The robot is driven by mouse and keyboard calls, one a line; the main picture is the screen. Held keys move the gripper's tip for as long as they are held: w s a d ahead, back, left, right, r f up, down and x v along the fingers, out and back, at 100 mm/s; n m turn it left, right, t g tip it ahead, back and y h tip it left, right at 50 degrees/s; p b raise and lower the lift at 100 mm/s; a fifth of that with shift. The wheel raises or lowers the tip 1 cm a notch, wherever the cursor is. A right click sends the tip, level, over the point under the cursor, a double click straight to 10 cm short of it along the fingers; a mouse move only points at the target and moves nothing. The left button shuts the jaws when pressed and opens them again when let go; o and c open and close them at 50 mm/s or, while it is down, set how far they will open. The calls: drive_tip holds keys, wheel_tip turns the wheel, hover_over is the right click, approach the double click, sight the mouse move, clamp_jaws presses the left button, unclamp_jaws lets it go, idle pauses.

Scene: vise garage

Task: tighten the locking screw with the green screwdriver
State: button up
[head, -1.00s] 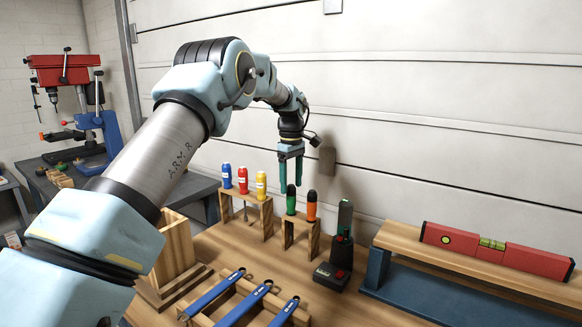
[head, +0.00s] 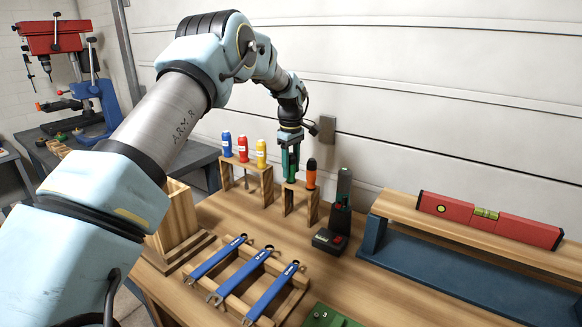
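The green screwdriver stands in the small wooden rack (head: 301,198), left of an orange-handled one. My gripper (head: 291,172) points down over its slot, with the fingers around or right beside the green handle. The fingers are also green and hide most of the handle, so I cannot tell whether they touch it or how far apart they are. I cannot make out the locking screw in this view.
The orange screwdriver (head: 311,173) stands close to my gripper's right. A rack with blue, red and yellow screwdrivers (head: 243,150) is to the left. Wrenches (head: 248,276) lie in front; a green numbered part (head: 328,316) shows at the bottom edge.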

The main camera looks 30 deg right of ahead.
clamp_jaws()
drive_tip(key=shift+c, duration=1.3)
unclamp_jaws()
clamp_jaws()
drive_tip(key=shift+r+p, duration=3.35)
drive_tip(key=shift+r, duration=2.95)
